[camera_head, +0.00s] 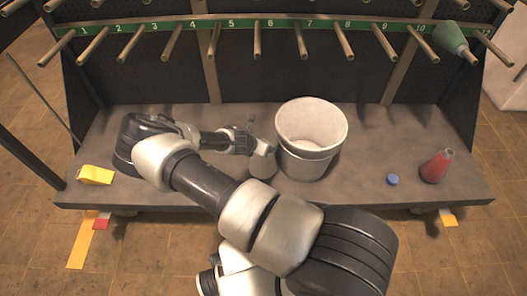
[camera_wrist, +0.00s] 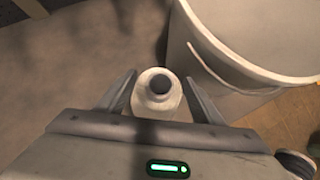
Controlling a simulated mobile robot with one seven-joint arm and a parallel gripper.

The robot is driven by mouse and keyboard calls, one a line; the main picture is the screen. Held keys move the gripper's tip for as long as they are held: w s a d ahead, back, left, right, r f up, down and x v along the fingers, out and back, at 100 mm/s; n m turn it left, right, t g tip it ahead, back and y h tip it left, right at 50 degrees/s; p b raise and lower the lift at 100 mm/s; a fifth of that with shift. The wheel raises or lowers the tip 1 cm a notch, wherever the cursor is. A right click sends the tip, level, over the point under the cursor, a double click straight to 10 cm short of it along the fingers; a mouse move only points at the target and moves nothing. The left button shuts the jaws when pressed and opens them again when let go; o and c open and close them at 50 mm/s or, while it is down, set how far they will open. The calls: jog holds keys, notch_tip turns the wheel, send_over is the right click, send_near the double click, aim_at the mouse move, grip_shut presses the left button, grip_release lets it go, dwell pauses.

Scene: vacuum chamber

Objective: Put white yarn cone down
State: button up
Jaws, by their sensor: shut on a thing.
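The white yarn cone (camera_head: 263,164) is at the front middle of the grey table, just left of the white bucket. In the wrist view the cone's top (camera_wrist: 158,90) with its dark hole lies between the two fingers. My gripper (camera_head: 262,146) is shut on the cone near its top, and it also shows in the wrist view (camera_wrist: 157,95). The cone looks upright. Whether its base touches the table (camera_head: 335,190) is hard to tell.
The white bucket (camera_head: 311,125) stands close to the right of the cone. A red cone (camera_head: 436,166) and a blue cap (camera_head: 392,179) are at the right. A yellow object (camera_head: 95,175) lies at the left. A numbered peg rack (camera_head: 270,26) holds a green cone (camera_head: 451,38).

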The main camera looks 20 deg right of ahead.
aim_at(261, 168)
jog(key=shift+d+f+b, duration=0.15)
jog(key=shift+f+b, duration=0.25)
jog(key=shift+f, duration=0.55)
jog(key=shift+d+f+b, duration=0.1)
jog(key=shift+f+b, duration=0.25)
jog(key=shift+f, duration=0.7)
jog(key=o, duration=1.5)
